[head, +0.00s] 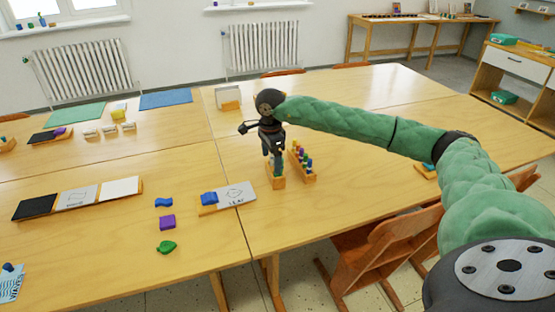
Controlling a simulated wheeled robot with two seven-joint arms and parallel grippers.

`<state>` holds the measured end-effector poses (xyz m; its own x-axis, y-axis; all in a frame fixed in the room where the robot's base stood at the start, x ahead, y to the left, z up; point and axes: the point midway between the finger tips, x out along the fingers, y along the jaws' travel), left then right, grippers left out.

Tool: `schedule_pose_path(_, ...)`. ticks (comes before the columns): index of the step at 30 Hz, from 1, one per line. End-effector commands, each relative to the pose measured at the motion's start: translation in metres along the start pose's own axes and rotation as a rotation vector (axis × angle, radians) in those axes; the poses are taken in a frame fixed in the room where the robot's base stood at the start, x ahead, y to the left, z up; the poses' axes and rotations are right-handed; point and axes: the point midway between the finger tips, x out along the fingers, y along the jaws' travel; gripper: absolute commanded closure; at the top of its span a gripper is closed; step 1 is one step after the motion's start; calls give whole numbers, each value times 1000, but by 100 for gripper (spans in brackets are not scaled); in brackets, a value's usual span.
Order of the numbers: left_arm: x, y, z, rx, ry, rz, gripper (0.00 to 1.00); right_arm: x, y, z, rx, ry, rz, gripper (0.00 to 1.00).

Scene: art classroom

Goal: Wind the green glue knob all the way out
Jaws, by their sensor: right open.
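My right gripper (272,150) points down over the table, its jaws open. Directly below it a small wooden block (277,182) stands on the table, with a blue-green upright part (278,167) on it, close under the fingers. This may be the green glue knob; the gripper partly hides it, and I cannot tell whether the fingers touch it. My left gripper is out of view.
Just right stands a wooden rack (308,178) of coloured pegs. Left of the block lie a grey card (237,194) with a blue piece, a purple block (167,222) and a green piece (166,247). Chairs (385,245) stand at the front edge. The table's right part is mostly clear.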

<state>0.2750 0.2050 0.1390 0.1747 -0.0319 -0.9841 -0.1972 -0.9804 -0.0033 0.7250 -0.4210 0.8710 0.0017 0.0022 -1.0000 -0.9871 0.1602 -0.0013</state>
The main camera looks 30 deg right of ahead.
Motion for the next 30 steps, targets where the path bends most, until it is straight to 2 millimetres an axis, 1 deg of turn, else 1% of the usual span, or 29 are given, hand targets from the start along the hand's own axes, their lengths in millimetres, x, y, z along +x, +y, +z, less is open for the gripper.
schedule_pose_path(1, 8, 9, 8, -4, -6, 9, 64, 5, 0, 0, 0, 0, 0, 18)
schedule_pose_path(8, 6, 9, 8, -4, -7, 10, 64, -1, 0, 0, 0, 0, 0, 18)
schedule_pose_path(21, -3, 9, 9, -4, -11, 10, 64, -25, 0, 0, 0, -1, -1, 18)
schedule_pose_path(30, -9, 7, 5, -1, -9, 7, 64, -41, 0, 0, 0, 0, -1, 18)
